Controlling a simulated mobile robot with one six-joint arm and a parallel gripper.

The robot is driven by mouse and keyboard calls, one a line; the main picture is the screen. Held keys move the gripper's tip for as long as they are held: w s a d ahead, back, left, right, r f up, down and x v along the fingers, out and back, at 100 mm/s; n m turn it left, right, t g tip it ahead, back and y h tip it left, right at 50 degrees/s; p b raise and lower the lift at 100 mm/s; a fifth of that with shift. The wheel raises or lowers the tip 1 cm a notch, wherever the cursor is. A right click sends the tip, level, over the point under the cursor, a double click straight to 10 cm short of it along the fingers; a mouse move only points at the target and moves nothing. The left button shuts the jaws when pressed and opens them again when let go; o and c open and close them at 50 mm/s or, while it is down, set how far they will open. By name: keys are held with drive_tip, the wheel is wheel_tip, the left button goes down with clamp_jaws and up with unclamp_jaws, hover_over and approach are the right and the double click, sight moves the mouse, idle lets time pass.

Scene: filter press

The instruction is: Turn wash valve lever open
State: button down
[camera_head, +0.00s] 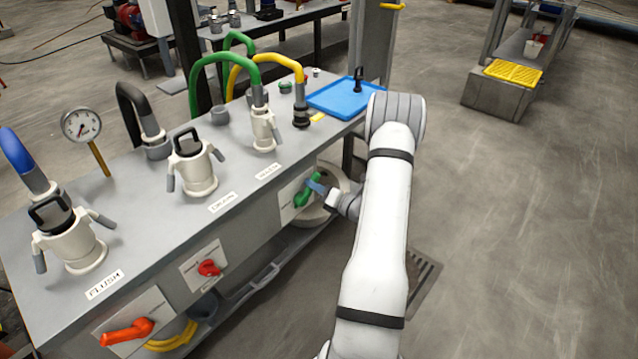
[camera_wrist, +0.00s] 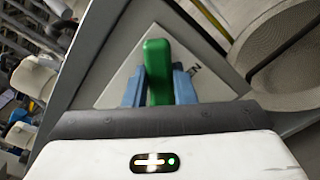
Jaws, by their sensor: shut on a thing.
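The wash valve lever (camera_head: 308,190) is green and sits on a white plate on the front face of the bench, below the third station's label. In the wrist view the green lever (camera_wrist: 158,70) stands between the two blue fingers of my gripper (camera_wrist: 158,84), one on each side. My gripper (camera_head: 318,187) is shut on the lever. In the head view the fingers partly cover the lever. The plate behind it bears lettering (camera_wrist: 193,72), mostly hidden by a finger.
A red knob (camera_head: 209,268) and an orange lever (camera_head: 127,332) are on the same front face, further left. Hose couplings (camera_head: 195,170) and a gauge (camera_head: 82,126) stand on the bench top. A blue tray (camera_head: 340,97) lies at its far end.

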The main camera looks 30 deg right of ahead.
drive_tip(key=shift+d, duration=0.25)
drive_tip(key=c, duration=1.2)
unclamp_jaws()
drive_tip(key=shift+w+a, duration=0.1)
drive_tip(key=shift+a, duration=0.05)
drive_tip(key=v, duration=0.7)
drive_tip(key=shift+s+p, duration=0.4)
drive_tip(key=shift+p, duration=0.05)
